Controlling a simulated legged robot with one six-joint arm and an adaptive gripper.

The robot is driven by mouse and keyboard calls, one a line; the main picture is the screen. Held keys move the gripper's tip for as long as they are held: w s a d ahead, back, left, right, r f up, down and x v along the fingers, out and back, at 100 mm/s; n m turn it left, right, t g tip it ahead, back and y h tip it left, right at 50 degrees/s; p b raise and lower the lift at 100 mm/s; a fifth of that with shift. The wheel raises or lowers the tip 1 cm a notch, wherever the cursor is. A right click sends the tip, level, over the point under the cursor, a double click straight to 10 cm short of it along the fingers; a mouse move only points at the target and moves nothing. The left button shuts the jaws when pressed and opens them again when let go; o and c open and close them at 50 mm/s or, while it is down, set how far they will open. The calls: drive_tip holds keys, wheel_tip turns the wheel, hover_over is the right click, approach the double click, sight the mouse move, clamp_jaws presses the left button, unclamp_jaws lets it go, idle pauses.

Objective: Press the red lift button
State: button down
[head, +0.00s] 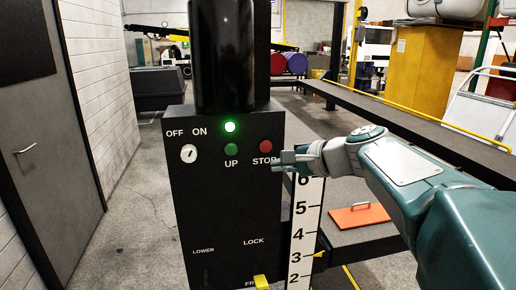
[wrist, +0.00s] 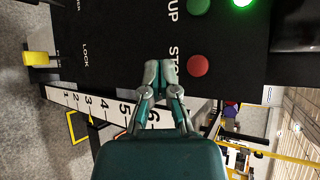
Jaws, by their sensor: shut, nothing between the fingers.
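The red button (head: 265,146) is round and sits at the upper right of the black control panel (head: 225,205), above the STOP label. It shows uncovered in the wrist view too (wrist: 198,66). My gripper (head: 284,158) is shut and empty, just right of the button and slightly lower in the head view. In the wrist view my gripper (wrist: 160,72) has its fingertips together over part of the STOP label, beside the red button. I cannot tell whether the fingertips touch the panel.
A green UP button (head: 231,149), a lit green lamp (head: 229,127) and a white OFF/ON knob (head: 188,153) share the panel. A yellow lever (head: 260,282) sticks out low. A numbered scale (head: 305,225) stands at right. A grey door (head: 50,150) is at left.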

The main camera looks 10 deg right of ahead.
sight(263, 151)
drive_tip(key=shift+w+a, duration=0.1)
drive_tip(key=shift+w, duration=3.15)
drive_tip(key=shift+w, duration=0.1)
drive_tip(key=shift+w, duration=0.25)
drive_tip(key=shift+w, duration=0.5)
drive_tip(key=shift+s, duration=0.95)
